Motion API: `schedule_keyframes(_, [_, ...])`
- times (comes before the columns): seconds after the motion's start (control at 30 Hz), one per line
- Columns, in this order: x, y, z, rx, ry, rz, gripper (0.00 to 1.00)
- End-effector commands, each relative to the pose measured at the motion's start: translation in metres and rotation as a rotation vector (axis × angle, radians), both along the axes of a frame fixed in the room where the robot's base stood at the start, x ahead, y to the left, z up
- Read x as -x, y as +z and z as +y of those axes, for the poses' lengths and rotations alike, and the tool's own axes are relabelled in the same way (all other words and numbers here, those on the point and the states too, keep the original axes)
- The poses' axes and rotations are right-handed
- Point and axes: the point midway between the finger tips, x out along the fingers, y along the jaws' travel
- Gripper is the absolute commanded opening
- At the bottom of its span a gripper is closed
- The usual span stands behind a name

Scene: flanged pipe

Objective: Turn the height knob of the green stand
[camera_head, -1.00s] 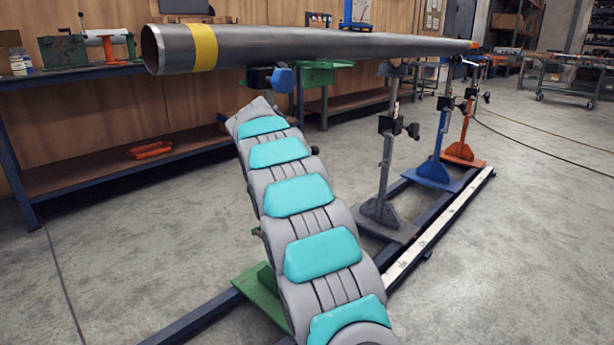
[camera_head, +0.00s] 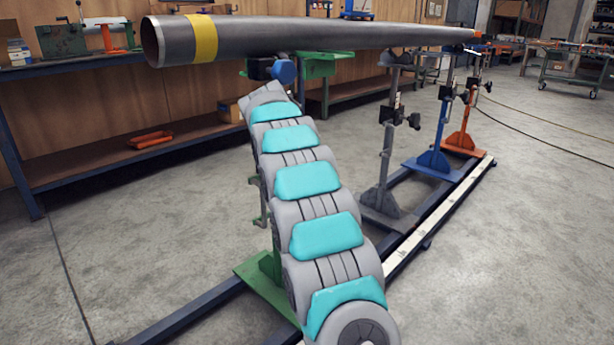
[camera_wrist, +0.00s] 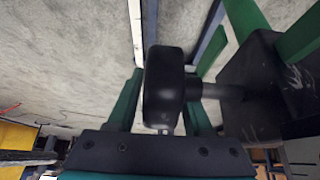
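The green stand's base plate (camera_head: 262,285) is on the floor rail, mostly behind my arm in the head view. In the wrist view a round black knob (camera_wrist: 163,88) on a short dark shaft (camera_wrist: 215,90) joins a dark block (camera_wrist: 262,90) beside green bars (camera_wrist: 248,18). My gripper (camera_wrist: 163,108) has one finger on each side of the knob, which sits between them. I cannot tell whether the fingers touch it. In the head view my arm hides the gripper.
A grey stand (camera_head: 388,150), a blue stand (camera_head: 440,130) and an orange stand (camera_head: 467,125) stand along the rail to the right. A workbench (camera_head: 60,66) runs along the back wall. Open concrete floor (camera_head: 140,235) lies left of the rail.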

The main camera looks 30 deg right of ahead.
Motion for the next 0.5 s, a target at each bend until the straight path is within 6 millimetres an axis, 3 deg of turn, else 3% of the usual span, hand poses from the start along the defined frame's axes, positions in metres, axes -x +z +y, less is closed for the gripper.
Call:
schedule_keyframes(0.1, [-0.0001, 0.0002, 0.0003, 0.000, 0.000, 0.000, 0.65])
schedule_keyframes(0.5, [0.0011, 0.0087, 0.0048, 0.001, 0.001, -0.001, 0.65])
